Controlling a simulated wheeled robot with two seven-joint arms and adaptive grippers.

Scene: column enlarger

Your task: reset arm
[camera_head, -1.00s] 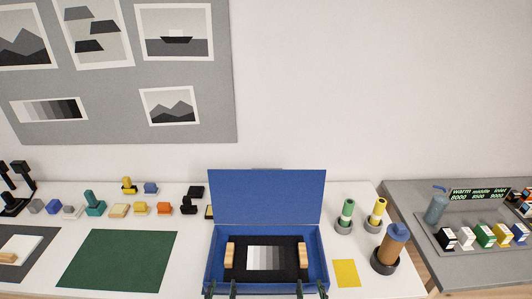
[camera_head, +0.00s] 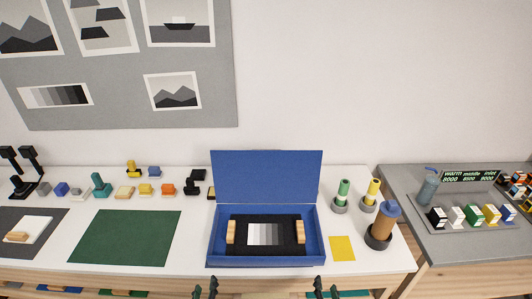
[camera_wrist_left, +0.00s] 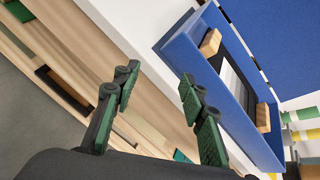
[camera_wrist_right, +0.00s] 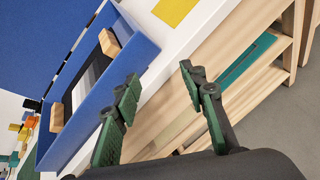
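My left gripper (camera_head: 205,290) is at the bottom of the head view, in front of the table's front edge, below the open blue box (camera_head: 214,243). In the left wrist view its fingers (camera_wrist_left: 158,92) are spread with nothing between them.
The white table (camera_head: 195,225) carries a green mat (camera_head: 125,238), a yellow card (camera_head: 342,248), several coloured blocks and a brown bottle (camera_head: 380,228) in a dark holder. A grey side table (camera_head: 440,243) stands at the right. Wooden shelves (camera_wrist_right: 230,95) lie under the tabletop.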

